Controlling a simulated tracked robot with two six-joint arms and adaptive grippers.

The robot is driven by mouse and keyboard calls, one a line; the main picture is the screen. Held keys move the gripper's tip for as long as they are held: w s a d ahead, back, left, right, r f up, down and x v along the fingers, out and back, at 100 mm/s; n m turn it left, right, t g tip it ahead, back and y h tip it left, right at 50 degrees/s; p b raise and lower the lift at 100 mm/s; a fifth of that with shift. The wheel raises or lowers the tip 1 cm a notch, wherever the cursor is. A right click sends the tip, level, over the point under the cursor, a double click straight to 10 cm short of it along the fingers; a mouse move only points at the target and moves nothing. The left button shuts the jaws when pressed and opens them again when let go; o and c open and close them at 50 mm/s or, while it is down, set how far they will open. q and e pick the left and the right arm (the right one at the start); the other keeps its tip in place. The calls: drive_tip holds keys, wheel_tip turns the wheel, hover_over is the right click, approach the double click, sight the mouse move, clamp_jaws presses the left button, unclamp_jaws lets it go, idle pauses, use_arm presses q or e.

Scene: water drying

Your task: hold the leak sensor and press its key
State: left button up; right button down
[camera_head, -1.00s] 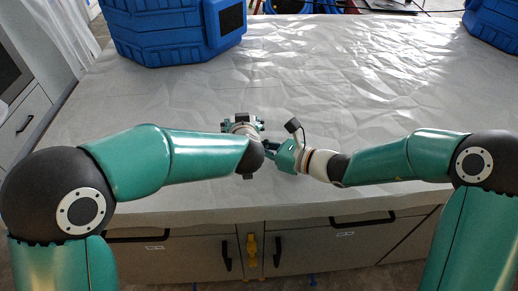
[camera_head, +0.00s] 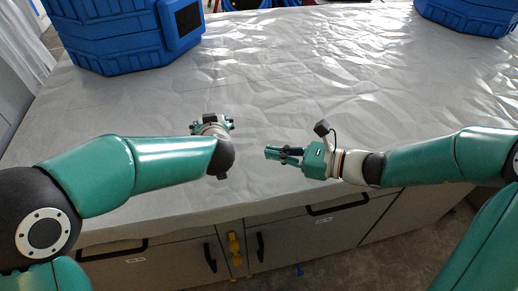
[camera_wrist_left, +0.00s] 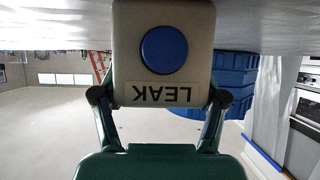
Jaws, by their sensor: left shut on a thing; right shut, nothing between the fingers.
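The leak sensor (camera_wrist_left: 185,80) fills the upper middle of the left wrist view. It is a pale box with a round blue key (camera_wrist_left: 164,50) and an upside-down "LEAK" label. My left gripper (camera_wrist_left: 160,98) is shut on it, with a finger on each side. In the head view my left gripper (camera_head: 212,125) is above the table, and I cannot make out the sensor there. My right gripper (camera_head: 270,152) is shut and empty. It points left, to the right of my left wrist, with a clear gap between them.
A wide table under a wrinkled pale sheet (camera_head: 330,80) lies below both arms. A blue crate (camera_head: 120,35) stands at the back left, another (camera_head: 470,12) at the back right. Drawers with dark handles (camera_head: 338,203) are under the front edge. The table's middle is clear.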

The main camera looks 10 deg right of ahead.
use_arm(q)
drive_tip(key=shift+a+f, duration=0.1)
drive_tip(key=shift+f, duration=0.1)
use_arm(e)
drive_tip(key=shift+s+d, duration=0.2)
drive_tip(key=shift+d, duration=0.05)
use_arm(q)
drive_tip(key=o, duration=1.3)
drive_tip(key=shift+w, duration=0.1)
drive_tip(key=shift+c, duration=0.2)
use_arm(e)
drive_tip(key=shift+w, duration=0.1)
use_arm(q)
drive_tip(key=shift+r, duration=0.1)
